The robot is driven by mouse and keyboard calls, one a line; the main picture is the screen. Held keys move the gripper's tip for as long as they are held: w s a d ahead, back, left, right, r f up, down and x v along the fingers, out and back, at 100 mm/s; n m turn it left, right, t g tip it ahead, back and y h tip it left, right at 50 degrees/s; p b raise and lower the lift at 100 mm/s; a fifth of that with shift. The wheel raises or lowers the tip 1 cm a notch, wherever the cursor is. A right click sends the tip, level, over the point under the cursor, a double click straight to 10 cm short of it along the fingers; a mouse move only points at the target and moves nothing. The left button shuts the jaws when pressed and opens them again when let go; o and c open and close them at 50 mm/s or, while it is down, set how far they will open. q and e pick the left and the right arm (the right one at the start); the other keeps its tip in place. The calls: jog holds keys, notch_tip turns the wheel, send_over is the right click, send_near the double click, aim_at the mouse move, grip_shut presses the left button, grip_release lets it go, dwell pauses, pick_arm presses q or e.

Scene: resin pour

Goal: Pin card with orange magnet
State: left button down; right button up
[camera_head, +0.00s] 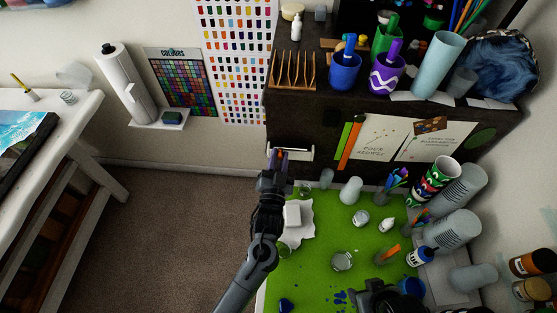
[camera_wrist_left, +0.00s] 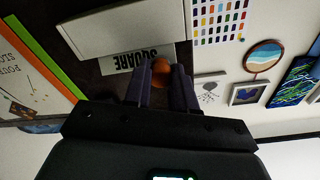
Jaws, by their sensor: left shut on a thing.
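My left gripper (camera_head: 278,153) is at the dark cabinet's lower left side in the head view. In the left wrist view its fingers (camera_wrist_left: 161,78) are shut on a round orange magnet (camera_wrist_left: 161,68). A pale card (camera_wrist_left: 128,60) lettered "SQUARE" lies against the dark panel just beyond the fingertips. The magnet overlaps the card's lettered end in this view; I cannot tell whether they touch. My right gripper (camera_head: 378,299) is partly cut off at the bottom of the head view, and its fingers do not show clearly.
The dark cabinet front (camera_head: 320,133) carries a green strip, an orange strip (camera_head: 351,145) and two paper sheets. A white bar (camera_wrist_left: 125,27) sits close beside the card. Below is a green mat (camera_head: 320,270) with cups and jars.

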aim_at(279, 151)
pick_arm(q)
jog(key=shift+w, duration=0.5)
pick_arm(e)
jog(key=shift+d+f, duration=0.15)
jog(key=shift+f, duration=0.2)
pick_arm(q)
jog(key=shift+w+d+b, duration=0.1)
jog(key=shift+w+b, duration=0.8)
jog(key=shift+w, duration=0.05)
pick_arm(e)
jog(key=shift+f, duration=0.6)
pick_arm(q)
jog(key=shift+w, duration=0.4)
pick_arm(e)
jog(key=shift+f, duration=0.25)
pick_arm(q)
jog(key=c, duration=0.8)
grip_release()
jog(key=shift+c, duration=0.2)
pick_arm(e)
jog(key=shift+a, duration=0.2)
pick_arm(q)
jog(key=shift+f, duration=0.15)
jog(key=shift+c, duration=0.2)
jog(key=shift+o, duration=1.2)
jog(key=shift+s, duration=0.1)
